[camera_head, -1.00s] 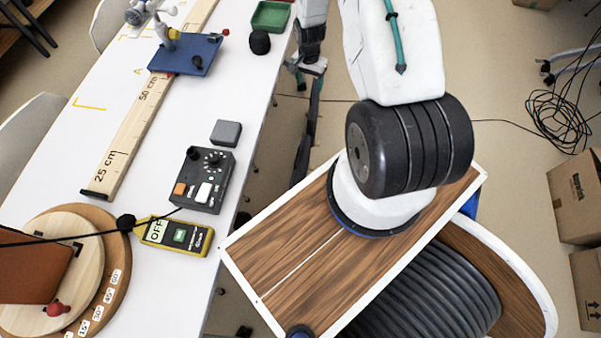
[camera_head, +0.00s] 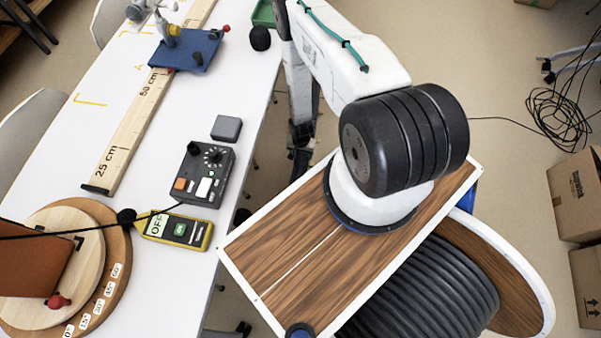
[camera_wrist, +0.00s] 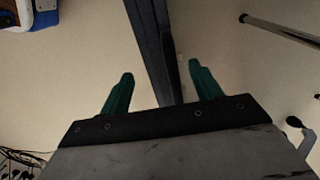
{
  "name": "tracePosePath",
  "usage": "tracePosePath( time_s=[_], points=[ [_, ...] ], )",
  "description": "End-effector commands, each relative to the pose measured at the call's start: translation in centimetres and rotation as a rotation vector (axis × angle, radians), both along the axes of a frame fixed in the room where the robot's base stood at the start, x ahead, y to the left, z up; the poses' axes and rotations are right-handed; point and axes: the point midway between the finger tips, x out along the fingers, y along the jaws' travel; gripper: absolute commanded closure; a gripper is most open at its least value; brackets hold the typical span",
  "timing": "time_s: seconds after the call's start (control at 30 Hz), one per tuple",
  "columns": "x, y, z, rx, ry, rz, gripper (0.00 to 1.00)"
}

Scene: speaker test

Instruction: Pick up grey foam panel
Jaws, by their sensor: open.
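My gripper (camera_wrist: 160,82) shows in the wrist view as two green fingers spread apart. They are open, with nothing held between them. Behind them are the beige floor and a dark bar. In the head view my arm hangs beside the table's right edge, and the fingers cannot be made out there. No large grey foam panel is clear in either view. A small dark grey block (camera_head: 226,128) lies on the white table behind the black control box; I cannot tell whether it is foam. It is left of my arm, apart from it.
The white table (camera_head: 120,215) holds a black control box (camera_head: 203,172), a yellow meter (camera_head: 175,230), a wooden ruler (camera_head: 128,130), a blue stand (camera_head: 186,50) and a round wooden turntable with a brown panel (camera_head: 30,258). Cardboard boxes (camera_head: 578,195) and coiled cable stand at right.

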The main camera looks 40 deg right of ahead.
Motion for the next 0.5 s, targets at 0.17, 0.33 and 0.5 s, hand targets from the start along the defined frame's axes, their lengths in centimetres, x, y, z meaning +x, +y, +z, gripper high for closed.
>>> tracePosePath(
  time_s=[0.17, 0.33, 0.5],
  points=[
    [0.1, 0.1, -2.8, 0.000, 0.000, 0.000, 0.36],
    [0.1, 0.1, -3.8, -0.001, 0.001, 0.000, 0.36],
    [0.1, 0.1, -3.7, -0.001, 0.001, 0.000, 0.36]
  ],
)
